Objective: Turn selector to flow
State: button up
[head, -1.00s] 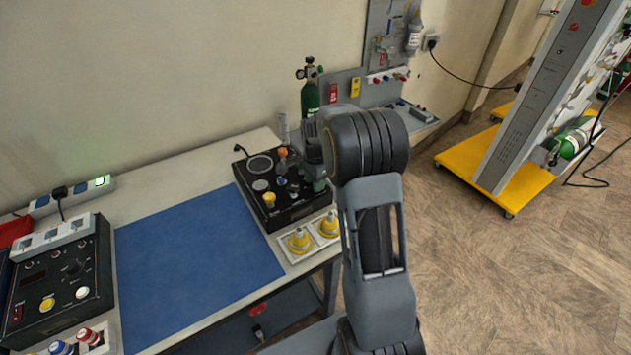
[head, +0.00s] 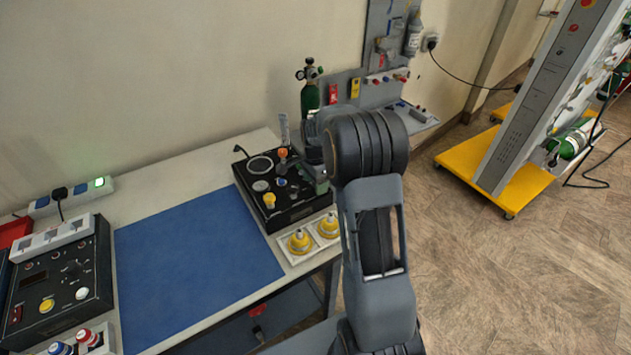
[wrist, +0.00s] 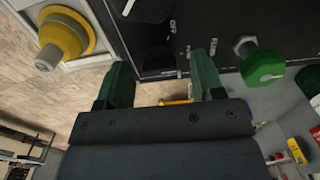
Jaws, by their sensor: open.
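The black trainer panel (head: 293,212) stands at the bench's right end, with an orange knob (head: 282,153), a blue knob (head: 281,182) and round dials on top. My gripper (wrist: 162,68) is open and empty in the wrist view. Its two green fingers are apart, near a dark panel surface (wrist: 205,18). A green round knob (wrist: 262,67) on a metal stem is right of the fingers, apart from them. In the head view, my arm hides part of the panel's right side.
Yellow fittings (head: 299,241) sit on a white plate at the bench's front edge; one shows in the wrist view (wrist: 66,36). A green cylinder (head: 310,98) stands behind the panel. A blue mat (head: 195,265) lies clear. Another control box (head: 60,280) is at left.

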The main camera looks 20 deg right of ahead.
notch_tip(320, 180, up, 14)
jog(key=shift+b, duration=0.3)
dwell(0.3)
jog(key=shift+f, duration=0.1)
dwell(0.4)
jog(key=s+a+n+t, duration=0.1)
jog(key=s+a+n, duration=0.2)
jog(key=s+n, duration=0.2)
jog(key=s+a+f+n+t, duration=0.1)
jog(key=s+a+n, duration=0.3)
jog(key=s, duration=0.5)
jog(key=s+a+f+n+t, duration=0.1)
jog(key=s+a+n+t, duration=0.1)
jog(key=s+n, duration=0.5)
jog(key=shift+s+a+n, duration=0.4)
jog(key=shift+s+a, duration=0.1)
jog(key=shift+a, duration=0.3)
jog(key=shift+f, duration=0.1)
